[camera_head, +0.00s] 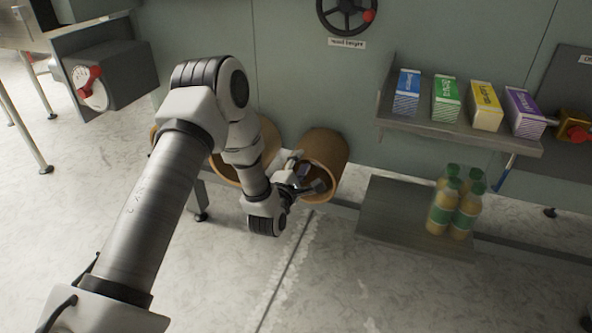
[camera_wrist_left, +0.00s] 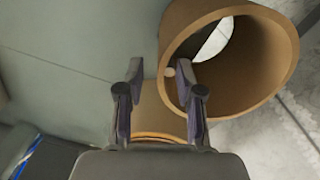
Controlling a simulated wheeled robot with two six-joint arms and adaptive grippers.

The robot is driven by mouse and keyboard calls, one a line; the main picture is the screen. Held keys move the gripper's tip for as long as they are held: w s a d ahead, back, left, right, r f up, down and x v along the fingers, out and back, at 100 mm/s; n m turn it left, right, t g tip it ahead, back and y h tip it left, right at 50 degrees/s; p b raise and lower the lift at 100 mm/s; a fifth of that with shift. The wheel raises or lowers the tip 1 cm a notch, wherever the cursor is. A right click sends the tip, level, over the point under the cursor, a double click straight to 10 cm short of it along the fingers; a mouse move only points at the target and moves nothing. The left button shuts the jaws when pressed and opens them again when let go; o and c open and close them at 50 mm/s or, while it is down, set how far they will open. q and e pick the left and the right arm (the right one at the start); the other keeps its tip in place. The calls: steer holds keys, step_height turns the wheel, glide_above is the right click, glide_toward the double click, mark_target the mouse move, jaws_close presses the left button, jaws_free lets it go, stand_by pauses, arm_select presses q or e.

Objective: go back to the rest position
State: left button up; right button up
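My left arm reaches in from the left, and its gripper (camera_head: 309,178) is in front of the open end of a brown roll (camera_head: 336,147). A second brown roll (camera_head: 268,138) is partly hidden behind my left arm. My right gripper is not in view.
A wall shelf (camera_head: 455,133) holds several cartons. Several bottles (camera_head: 455,205) stand on a lower grey plate (camera_head: 395,215). A handwheel (camera_head: 347,12) is on the machine wall, and a grey box with a red knob (camera_head: 88,82) is at left. The front floor is clear.

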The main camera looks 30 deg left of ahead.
arm_select(q)
steer(key=v, duration=0.4)
stand_by(0.3)
steer(key=s+d+f+m+g+h, duration=0.2)
steer(key=s+d+f+m+g, duration=0.3)
steer(key=f, duration=0.4)
steer(key=s+d+f+m+g+h, duration=0.2)
steer(key=s+d+f, duration=0.4)
steer(key=f, duration=0.4)
steer(key=s+d+f+m+g, duration=0.1)
steer(key=s+f+m+g, duration=0.25)
steer(key=s, duration=0.25)
steer(key=s+d+f+m+g, duration=0.1)
steer(key=s+f+m+g, duration=0.2)
steer(key=s, duration=0.4)
steer(key=s+m+g, duration=0.4)
steer(key=s+m, duration=0.7)
step_height(320, 180, up, 21)
steer(key=p, duration=2.2)
steer(key=shift+d, duration=0.2)
